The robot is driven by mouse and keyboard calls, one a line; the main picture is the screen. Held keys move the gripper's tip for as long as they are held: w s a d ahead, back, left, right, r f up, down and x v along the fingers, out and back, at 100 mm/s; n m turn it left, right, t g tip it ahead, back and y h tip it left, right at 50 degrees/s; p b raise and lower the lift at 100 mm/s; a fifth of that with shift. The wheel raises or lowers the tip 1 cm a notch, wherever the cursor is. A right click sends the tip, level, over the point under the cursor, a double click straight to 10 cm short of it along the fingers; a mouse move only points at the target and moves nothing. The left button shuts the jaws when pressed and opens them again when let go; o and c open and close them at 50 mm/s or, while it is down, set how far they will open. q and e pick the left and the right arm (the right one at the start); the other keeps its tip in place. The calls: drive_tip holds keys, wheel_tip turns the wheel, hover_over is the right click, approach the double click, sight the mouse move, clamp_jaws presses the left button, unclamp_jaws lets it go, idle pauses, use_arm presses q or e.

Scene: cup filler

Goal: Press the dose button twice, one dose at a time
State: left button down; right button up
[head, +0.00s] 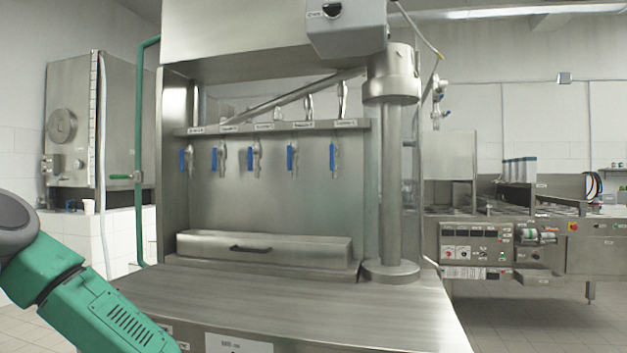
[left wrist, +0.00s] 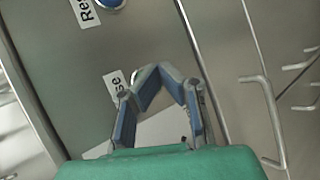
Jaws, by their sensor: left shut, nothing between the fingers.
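In the left wrist view my left gripper (left wrist: 161,73) is shut and empty, its fingertips close together in front of a steel panel (left wrist: 62,62). A white label (left wrist: 115,86) ending in "se" is on the panel just left of the fingertips. A rounded, pale part beside this label is mostly hidden behind the fingers, so I cannot tell whether it is the dose button or whether the fingertips touch it. A blue button (left wrist: 112,3) shows at the top edge, next to a label (left wrist: 84,12) starting "Re". In the head view only my left arm shows, at lower left.
The steel cup filler (head: 275,210) stands ahead, with several blue-handled taps (head: 255,157) and a long steel box (head: 265,252) on its counter (head: 300,295). A round column (head: 391,190) rises at its right. Bar handles (left wrist: 268,115) show at right in the wrist view.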

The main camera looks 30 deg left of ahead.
use_arm(q)
drive_tip(key=shift+w+a, duration=0.2)
drive_tip(key=shift+a, duration=0.05)
drive_tip(key=shift+d, duration=0.1)
drive_tip(key=shift+s+d, duration=0.4)
drive_tip(key=shift+s, duration=0.25)
drive_tip(key=s+d+p, duration=0.1)
drive_tip(key=s+p, duration=0.1)
drive_tip(key=s, duration=0.4)
drive_tip(key=shift+d, duration=0.2)
idle(0.5)
